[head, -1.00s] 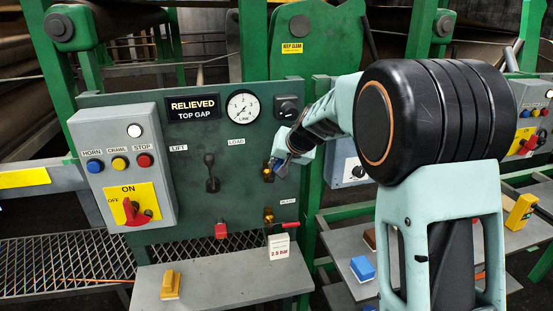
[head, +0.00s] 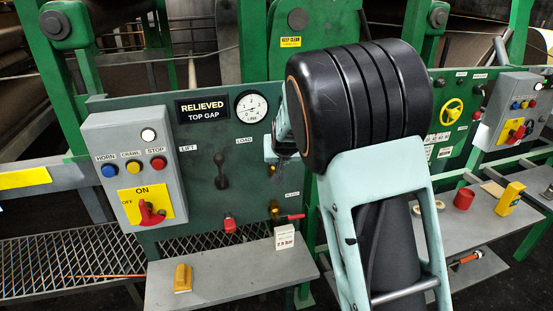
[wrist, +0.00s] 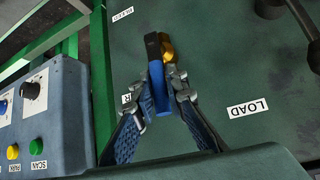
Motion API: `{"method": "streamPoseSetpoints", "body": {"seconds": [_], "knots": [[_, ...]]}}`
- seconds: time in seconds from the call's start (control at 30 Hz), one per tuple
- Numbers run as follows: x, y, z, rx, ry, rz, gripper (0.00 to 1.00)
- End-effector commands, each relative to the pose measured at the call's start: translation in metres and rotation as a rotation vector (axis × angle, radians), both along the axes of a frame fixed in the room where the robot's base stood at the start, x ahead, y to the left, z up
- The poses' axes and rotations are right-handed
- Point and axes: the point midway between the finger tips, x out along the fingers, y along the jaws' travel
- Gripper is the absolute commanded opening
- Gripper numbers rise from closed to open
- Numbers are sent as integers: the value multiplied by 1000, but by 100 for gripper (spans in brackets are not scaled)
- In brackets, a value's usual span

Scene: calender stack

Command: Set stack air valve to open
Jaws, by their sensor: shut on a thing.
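The stack air valve has a brass body (wrist: 167,48) and a blue lever (wrist: 157,86) on the dark green panel. Its label is mostly hidden, with only an R showing in the wrist view. My gripper (wrist: 167,92) has its fingers on either side of the blue lever and is shut on it. The lever points from the brass body back toward the gripper's palm in the wrist view. In the head view my gripper (head: 278,153) is at the panel below the LOAD label, and my arm hides most of it and the valve.
Below is a brass valve (head: 275,209) with a red handle, labelled BLEED. A black lever (head: 221,171) and a red knob (head: 230,225) are to the left. The grey control box (head: 139,168) stands farther left. A shelf (head: 230,278) holds a yellow block (head: 183,278).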

Motion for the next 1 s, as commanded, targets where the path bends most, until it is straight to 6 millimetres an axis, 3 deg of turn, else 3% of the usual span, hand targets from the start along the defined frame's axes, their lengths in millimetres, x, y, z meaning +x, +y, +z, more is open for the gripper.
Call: {"method": "streamPoseSetpoints", "body": {"seconds": [0.4, 0.43, 0.57, 1.0], "knots": [[-1, -2, -3, -7, 4, 0, 0], [-1, -2, -3, -8, 5, 0, 16], [-1, -2, -2, -6, 4, 0, 30], [-7, 0, 8, -3, -1, 2, 30]]}}
